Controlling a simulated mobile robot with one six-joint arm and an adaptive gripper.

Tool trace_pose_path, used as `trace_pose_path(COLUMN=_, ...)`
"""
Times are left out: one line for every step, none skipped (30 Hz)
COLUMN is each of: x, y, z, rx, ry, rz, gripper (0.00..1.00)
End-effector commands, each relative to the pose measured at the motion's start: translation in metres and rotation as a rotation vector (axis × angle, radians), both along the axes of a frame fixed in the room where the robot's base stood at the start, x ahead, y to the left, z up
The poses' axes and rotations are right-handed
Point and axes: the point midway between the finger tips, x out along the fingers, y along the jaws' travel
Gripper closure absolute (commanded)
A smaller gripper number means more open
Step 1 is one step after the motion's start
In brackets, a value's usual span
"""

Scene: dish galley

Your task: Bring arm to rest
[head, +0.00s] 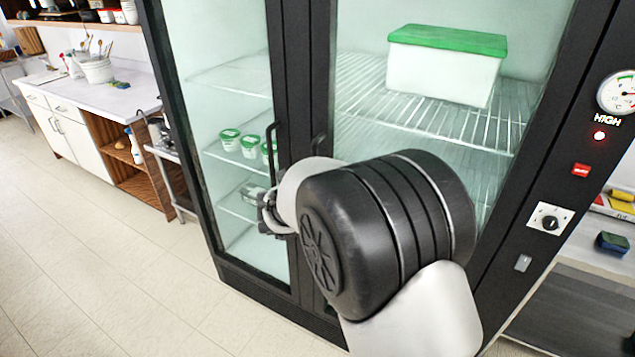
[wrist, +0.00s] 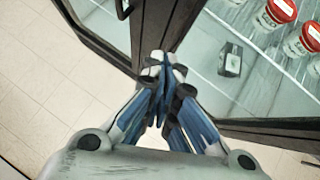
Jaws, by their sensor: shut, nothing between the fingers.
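My gripper (head: 268,212) is in front of the left glass door of a tall black-framed fridge (head: 292,120), below and left of the door handles. My arm reaches in from the lower right and hides part of the fridge front. In the wrist view my gripper (wrist: 163,62) has its fingertips together with nothing between them. The fingertips overlap the dark door frame (wrist: 160,30) in that picture; I cannot tell whether they touch it. A handle (head: 271,150) stands on the left door.
A white box with a green lid (head: 445,65) and green-lidded tubs (head: 250,146) sit inside the fridge. Red-lidded jars (wrist: 281,10) show in the wrist view. A gauge (head: 617,93) and knob (head: 549,218) are at right. The tiled floor at left (head: 90,260) is clear.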

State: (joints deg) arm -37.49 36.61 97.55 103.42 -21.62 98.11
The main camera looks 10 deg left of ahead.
Motion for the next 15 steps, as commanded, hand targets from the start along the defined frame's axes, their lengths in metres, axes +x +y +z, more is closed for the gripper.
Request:
trace_pose_path(x=-0.001, y=0.000, z=0.000, rx=0.000, ry=0.000, rz=0.001, gripper=1.00)
trace_pose_path(x=-0.001, y=0.000, z=0.001, rx=-0.001, ry=-0.001, rz=0.004, gripper=1.00)
trace_pose_path(x=0.000, y=-0.001, z=0.005, rx=-0.006, ry=-0.007, rz=0.016, gripper=1.00)
trace_pose_path(x=0.001, y=-0.002, z=0.009, rx=-0.011, ry=-0.015, rz=0.035, gripper=1.00)
trace_pose_path(x=0.002, y=-0.004, z=0.016, rx=-0.021, ry=-0.027, rz=0.060, gripper=1.00)
trace_pose_path(x=0.004, y=-0.007, z=0.029, rx=-0.040, ry=-0.049, rz=0.111, gripper=1.00)
trace_pose_path(x=0.005, y=-0.011, z=0.040, rx=-0.063, ry=-0.071, rz=0.158, gripper=1.00)
trace_pose_path(x=0.006, y=-0.014, z=0.054, rx=-0.089, ry=-0.097, rz=0.216, gripper=1.00)
trace_pose_path(x=0.005, y=-0.021, z=0.073, rx=-0.135, ry=-0.137, rz=0.306, gripper=1.00)
trace_pose_path(x=0.002, y=-0.027, z=0.088, rx=-0.178, ry=-0.171, rz=0.383, gripper=1.00)
trace_pose_path(x=-0.002, y=-0.033, z=0.103, rx=-0.226, ry=-0.205, rz=0.461, gripper=1.00)
trace_pose_path(x=-0.010, y=-0.042, z=0.122, rx=-0.298, ry=-0.250, rz=0.571, gripper=1.00)
trace_pose_path(x=-0.017, y=-0.050, z=0.134, rx=-0.356, ry=-0.282, rz=0.653, gripper=1.00)
trace_pose_path(x=-0.026, y=-0.057, z=0.145, rx=-0.414, ry=-0.313, rz=0.733, gripper=1.00)
trace_pose_path(x=-0.040, y=-0.068, z=0.157, rx=-0.498, ry=-0.351, rz=0.839, gripper=1.00)
